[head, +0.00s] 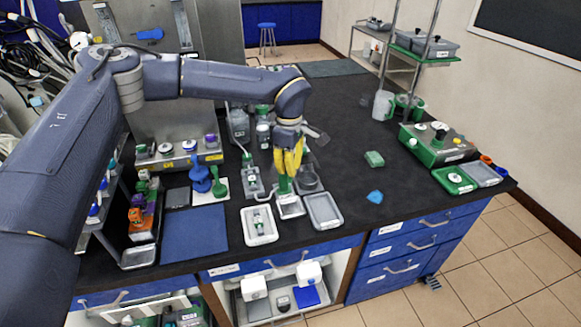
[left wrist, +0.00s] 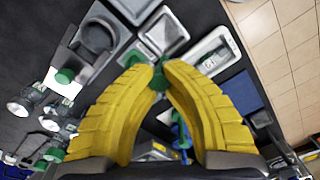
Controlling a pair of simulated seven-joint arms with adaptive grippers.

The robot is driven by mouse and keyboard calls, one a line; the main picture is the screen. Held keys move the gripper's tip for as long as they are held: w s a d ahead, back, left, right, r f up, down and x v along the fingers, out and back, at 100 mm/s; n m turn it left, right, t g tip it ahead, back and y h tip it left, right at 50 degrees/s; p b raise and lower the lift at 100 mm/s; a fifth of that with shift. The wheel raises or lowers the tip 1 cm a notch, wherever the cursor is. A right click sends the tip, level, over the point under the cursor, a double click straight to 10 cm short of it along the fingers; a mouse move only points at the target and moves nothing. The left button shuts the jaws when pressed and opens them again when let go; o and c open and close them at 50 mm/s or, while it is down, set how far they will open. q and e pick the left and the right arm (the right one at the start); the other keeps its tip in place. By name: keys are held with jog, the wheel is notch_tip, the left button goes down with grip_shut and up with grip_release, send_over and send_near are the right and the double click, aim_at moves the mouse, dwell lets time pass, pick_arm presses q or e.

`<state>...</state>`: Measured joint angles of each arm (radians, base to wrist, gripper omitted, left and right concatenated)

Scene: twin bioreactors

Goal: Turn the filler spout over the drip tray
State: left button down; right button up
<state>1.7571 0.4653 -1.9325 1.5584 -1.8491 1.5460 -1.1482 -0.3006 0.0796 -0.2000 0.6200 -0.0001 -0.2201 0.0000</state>
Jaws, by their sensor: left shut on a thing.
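My left gripper (head: 286,174) has yellow fingers and points down at the bench. It is shut on a small green part, which looks like the filler spout (head: 283,186). The green part also shows between the fingertips in the left wrist view (left wrist: 157,72); the fingers hide much of it. A small grey tray, likely the drip tray (head: 291,212), lies just in front of the green part. It also shows in the left wrist view (left wrist: 164,36), just beyond the fingertips. I cannot tell how far the spout reaches over it. My right gripper is not in view.
A white tray (head: 246,232) with a green-and-white item lies left of the small tray, and a grey tray (head: 324,212) lies right. A blue mat (head: 194,234) is further left.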

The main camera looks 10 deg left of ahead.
pick_arm(q)
jog(key=c, duration=1.2)
grip_release()
jog(key=shift+c, duration=0.2)
jog(key=shift+r, duration=0.1)
notch_tip(320, 180, up, 12)
